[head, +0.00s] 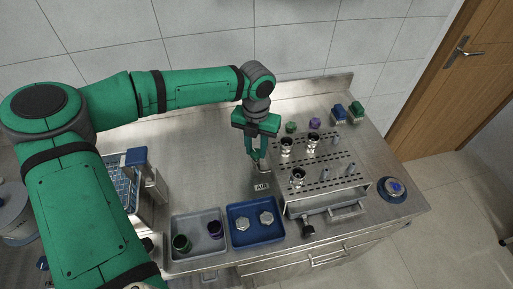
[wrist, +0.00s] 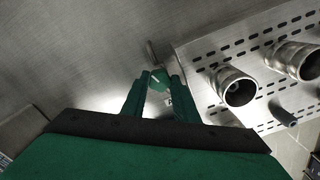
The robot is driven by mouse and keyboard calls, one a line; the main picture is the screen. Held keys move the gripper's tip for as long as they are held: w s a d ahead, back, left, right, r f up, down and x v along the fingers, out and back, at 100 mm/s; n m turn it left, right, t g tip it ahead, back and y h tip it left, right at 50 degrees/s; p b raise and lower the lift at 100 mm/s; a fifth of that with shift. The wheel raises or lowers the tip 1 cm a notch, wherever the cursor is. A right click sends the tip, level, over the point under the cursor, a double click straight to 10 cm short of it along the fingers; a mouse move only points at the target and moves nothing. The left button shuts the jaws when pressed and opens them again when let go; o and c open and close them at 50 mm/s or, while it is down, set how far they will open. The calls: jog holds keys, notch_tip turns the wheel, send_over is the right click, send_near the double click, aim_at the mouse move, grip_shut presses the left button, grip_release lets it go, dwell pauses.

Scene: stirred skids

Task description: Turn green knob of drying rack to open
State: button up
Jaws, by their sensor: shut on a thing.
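The drying rack (head: 355,182) is a metal box with a slotted top, on the steel bench right of my gripper (head: 258,160). Metal cups and small bluish pegs stand on its top. In the wrist view the slotted rack top (wrist: 200,58) fills the right side. The green knob (wrist: 158,76), with a pale mark on it, shows between my fingertips (wrist: 160,82) at the rack's left edge. My gripper is shut on the knob. In the head view the fingers hide most or all of the knob. A plate marked "AIR" (head: 262,187) lies just below the fingers.
A blue tray (head: 234,232) with two hexagonal pieces and a grey tray (head: 180,222) with two dark cups are in front. A tube rack (head: 145,185) stands left. A round blue-topped device (head: 393,188) is right. Bottles (head: 339,113) stand behind. The bench left of my gripper is clear.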

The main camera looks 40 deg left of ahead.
jog(key=o, duration=0.8)
notch_tip(320, 180, up, 11)
jog(key=shift+f, duration=0.1)
dwell(0.6)
